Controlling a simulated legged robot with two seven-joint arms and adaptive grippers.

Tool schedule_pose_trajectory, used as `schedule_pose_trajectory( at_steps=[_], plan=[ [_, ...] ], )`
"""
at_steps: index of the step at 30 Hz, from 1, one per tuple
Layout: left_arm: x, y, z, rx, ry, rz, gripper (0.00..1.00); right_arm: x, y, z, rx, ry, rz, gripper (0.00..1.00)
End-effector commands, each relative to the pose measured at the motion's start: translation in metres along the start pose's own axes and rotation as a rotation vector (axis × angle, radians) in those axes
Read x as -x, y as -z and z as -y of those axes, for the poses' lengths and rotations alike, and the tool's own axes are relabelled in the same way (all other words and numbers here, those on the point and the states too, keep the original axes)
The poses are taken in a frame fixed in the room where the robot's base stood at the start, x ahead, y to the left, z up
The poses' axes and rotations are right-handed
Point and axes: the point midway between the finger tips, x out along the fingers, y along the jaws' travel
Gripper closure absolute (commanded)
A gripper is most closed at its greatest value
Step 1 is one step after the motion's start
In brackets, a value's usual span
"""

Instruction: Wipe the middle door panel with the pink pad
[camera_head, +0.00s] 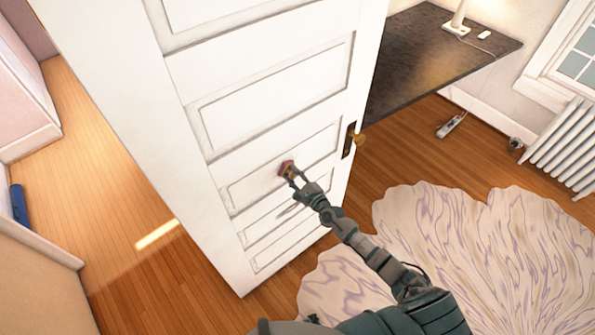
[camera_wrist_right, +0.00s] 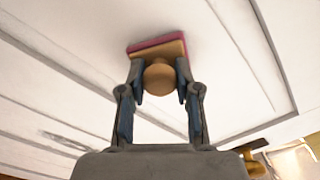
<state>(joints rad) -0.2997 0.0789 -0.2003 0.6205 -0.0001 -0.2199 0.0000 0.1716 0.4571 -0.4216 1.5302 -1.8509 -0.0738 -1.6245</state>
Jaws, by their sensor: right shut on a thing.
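The white door (camera_head: 130,95) stands open with several recessed panels stacked down its face. The middle door panel (camera_head: 318,150) is level with the brass knob, on its left. The pink pad (camera_head: 286,167) has a tan backing and a round knob handle. It also shows in the right wrist view (camera_wrist_right: 155,45), its pink face towards the door. My right gripper (camera_head: 296,179) is shut on the round handle, one finger on each side, as the wrist view (camera_wrist_right: 159,82) shows. The pad is at or very near the middle panel's surface; I cannot tell if it touches. My left gripper is not in view.
A brass door knob (camera_head: 359,139) sticks out at the door's right edge. A dark desk (camera_head: 430,60) stands behind that edge. A pale patterned rug (camera_head: 455,245) covers the floor at the right. A white radiator (camera_head: 570,145) is at the far right.

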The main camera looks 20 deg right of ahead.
Motion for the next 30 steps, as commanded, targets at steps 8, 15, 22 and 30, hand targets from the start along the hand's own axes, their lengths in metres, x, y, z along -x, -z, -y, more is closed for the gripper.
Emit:
schedule_pose_trajectory(
  at_steps=[8,15,22,30],
  plan=[
    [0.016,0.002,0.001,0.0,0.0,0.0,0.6,0.001,-0.021,-0.015,-0.002,0.0,0.002,1.0],
    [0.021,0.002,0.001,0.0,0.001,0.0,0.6,0.002,-0.027,-0.022,-0.003,-0.002,0.001,1.0],
    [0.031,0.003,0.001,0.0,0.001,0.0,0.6,0.004,-0.043,-0.036,-0.004,0.0,0.002,1.0],
    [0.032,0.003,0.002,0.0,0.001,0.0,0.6,0.004,-0.046,-0.042,-0.001,0.0,0.001,1.0]
  ],
)
